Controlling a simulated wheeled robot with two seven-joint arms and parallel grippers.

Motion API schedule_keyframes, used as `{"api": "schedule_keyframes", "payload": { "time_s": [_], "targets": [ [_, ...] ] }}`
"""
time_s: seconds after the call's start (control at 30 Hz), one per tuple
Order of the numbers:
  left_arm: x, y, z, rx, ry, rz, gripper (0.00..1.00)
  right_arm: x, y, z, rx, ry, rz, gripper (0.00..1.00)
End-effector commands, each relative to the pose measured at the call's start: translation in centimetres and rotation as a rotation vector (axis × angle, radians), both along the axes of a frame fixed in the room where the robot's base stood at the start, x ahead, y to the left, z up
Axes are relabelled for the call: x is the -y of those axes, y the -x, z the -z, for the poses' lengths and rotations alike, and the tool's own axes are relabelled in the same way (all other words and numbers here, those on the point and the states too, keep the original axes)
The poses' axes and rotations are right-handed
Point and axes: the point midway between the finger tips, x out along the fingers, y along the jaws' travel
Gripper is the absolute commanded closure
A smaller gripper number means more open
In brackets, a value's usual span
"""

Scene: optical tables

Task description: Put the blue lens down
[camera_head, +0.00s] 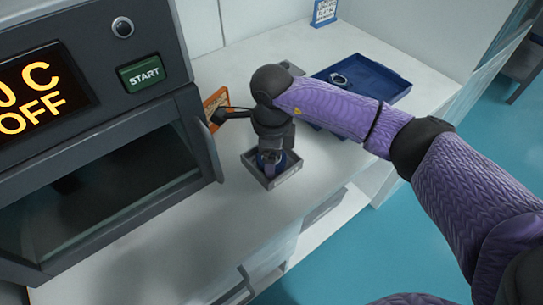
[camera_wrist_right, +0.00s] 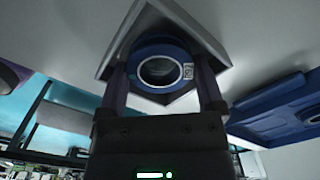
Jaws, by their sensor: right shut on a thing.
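The blue lens (camera_wrist_right: 160,71), a blue ring with dark glass and a small white label, sits between the two fingers of my right gripper (camera_wrist_right: 162,80) in the right wrist view. The fingers close on its two sides. In the head view my right gripper (camera_head: 270,157) points down over a small grey square tray (camera_head: 286,181), its fingertips at or within the rim. The tray (camera_wrist_right: 207,38) shows behind the lens in the wrist view. I cannot tell whether the lens touches the tray floor. My left gripper is not in view.
A dark oven-like device (camera_head: 160,100) with a START button stands on the left. A blue tray (camera_head: 385,78) holding a ring-shaped item (camera_head: 338,79) lies behind my right arm. An orange card (camera_head: 217,101) stands near the device. The white counter (camera_head: 205,235) in front is clear.

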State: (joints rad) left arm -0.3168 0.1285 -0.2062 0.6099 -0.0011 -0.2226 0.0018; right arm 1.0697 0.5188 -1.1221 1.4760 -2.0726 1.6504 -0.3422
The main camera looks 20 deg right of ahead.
Motion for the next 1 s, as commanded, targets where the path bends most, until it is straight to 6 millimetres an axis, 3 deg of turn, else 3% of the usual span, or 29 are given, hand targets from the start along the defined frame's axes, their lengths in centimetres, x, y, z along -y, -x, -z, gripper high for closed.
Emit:
{"api": "schedule_keyframes", "payload": {
  "time_s": [0.03,0.47,0.5,0.53,0.8,0.87,1.0],
  "targets": [
    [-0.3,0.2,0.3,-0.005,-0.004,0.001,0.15,0.0,0.0,0.7,-0.002,0.0,-0.001,0.84],
    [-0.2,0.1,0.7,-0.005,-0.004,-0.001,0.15,0.0,0.0,1.3,0.0,0.0,0.0,0.84],
    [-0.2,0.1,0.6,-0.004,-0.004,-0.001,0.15,0.0,0.0,1.2,0.0,0.0,0.0,0.05],
    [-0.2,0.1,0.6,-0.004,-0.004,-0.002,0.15,0.0,0.0,1.2,-0.001,0.001,0.0,0.0],
    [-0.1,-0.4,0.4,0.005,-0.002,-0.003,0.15,0.0,0.2,1.0,-0.006,0.002,-0.002,0.0],
    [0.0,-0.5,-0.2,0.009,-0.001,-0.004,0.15,0.0,0.2,0.1,-0.006,0.002,-0.002,0.0],
    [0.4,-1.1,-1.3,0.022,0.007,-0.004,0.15,0.0,0.0,-3.9,0.001,0.0,-0.002,0.0]
  ]
}}
